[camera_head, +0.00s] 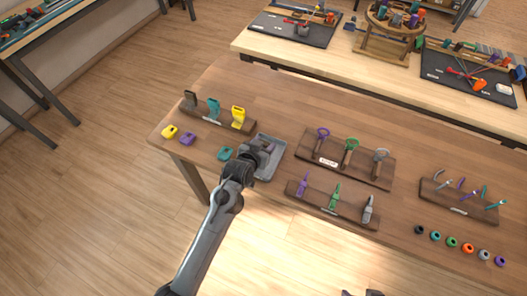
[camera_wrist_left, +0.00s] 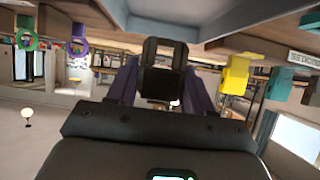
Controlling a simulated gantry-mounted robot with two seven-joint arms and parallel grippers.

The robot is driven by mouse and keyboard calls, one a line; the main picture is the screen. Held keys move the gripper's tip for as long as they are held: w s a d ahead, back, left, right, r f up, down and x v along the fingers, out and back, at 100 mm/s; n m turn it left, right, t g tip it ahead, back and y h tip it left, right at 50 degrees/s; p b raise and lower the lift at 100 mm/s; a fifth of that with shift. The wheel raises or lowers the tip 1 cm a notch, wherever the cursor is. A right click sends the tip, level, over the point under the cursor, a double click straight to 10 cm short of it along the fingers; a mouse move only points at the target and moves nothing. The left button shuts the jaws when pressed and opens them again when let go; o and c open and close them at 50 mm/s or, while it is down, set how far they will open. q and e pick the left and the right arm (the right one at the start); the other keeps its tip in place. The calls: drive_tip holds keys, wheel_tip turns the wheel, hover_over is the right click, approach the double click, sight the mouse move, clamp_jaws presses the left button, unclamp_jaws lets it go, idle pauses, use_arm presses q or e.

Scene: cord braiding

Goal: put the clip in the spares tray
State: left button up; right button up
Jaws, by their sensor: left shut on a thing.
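My left gripper (camera_head: 262,147) is over the grey spares tray (camera_head: 275,168), at its far-left part. I cannot tell whether the clip touches the tray floor. A dark tip of my right gripper (camera_head: 362,293) barely shows at the bottom edge.
A wooden rack (camera_head: 215,117) with dark, teal and yellow pieces stands left of the tray. Small yellow (camera_head: 170,131), purple (camera_head: 187,139) and teal (camera_head: 225,154) pieces lie nearby. Tool racks (camera_head: 345,160) stand to the right. Small colored rings lie at the far right.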

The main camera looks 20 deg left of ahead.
use_arm(q)
wheel_tip(320, 180, down, 4)
drive_tip(key=shift+r+b, duration=0.1)
drive_tip(key=shift+b, duration=0.35)
drive_tip(key=shift+f, duration=0.25)
drive_tip(key=o, duration=1.1)
drive_tip(key=shift+r, duration=0.1)
